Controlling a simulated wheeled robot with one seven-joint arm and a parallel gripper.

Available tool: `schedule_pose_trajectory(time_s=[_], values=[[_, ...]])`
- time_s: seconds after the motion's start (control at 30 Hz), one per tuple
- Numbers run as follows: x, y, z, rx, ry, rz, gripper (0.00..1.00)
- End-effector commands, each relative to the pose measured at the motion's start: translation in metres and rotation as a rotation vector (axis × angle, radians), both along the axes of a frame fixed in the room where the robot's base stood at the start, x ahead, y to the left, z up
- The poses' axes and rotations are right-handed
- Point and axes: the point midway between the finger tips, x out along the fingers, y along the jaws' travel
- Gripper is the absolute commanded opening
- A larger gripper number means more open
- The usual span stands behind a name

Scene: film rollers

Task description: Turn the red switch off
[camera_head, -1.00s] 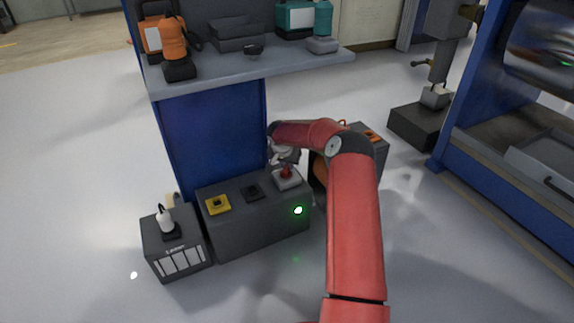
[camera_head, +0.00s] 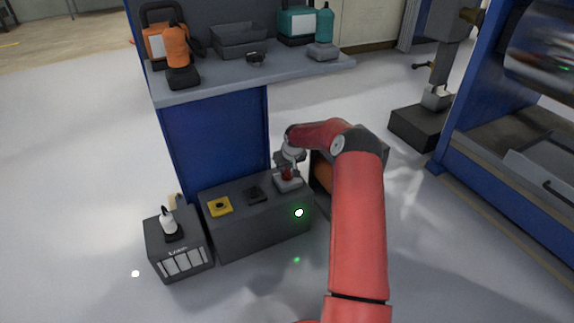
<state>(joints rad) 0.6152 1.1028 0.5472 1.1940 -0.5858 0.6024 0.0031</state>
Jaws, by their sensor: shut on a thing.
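The red switch (camera_head: 287,173) stands on a pale square base at the right end of a dark grey control box (camera_head: 256,223). My gripper (camera_head: 288,167) is at the switch from above and is shut on it; the fingers are small and partly hide its top. My red arm (camera_head: 358,220) reaches in from the bottom right.
A yellow-based button (camera_head: 219,206) and a black switch (camera_head: 256,194) sit on the same box, to the left. A smaller box with a white lever (camera_head: 168,222) stands at far left. A grey shelf (camera_head: 250,78) with bottles and trays overhangs behind. Open floor lies in front.

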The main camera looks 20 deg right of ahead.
Motion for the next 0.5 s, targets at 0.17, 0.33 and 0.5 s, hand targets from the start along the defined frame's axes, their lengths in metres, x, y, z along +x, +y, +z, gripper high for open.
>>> schedule_pose_trajectory(time_s=[0.17,0.33,0.5], values=[[-0.0008,0.0010,-0.0002,0.004,0.002,0.163,0.00],[-0.0011,0.0026,-0.0013,0.003,0.002,0.325,0.00],[-0.0014,0.0046,-0.0020,0.003,0.001,0.481,0.00]])
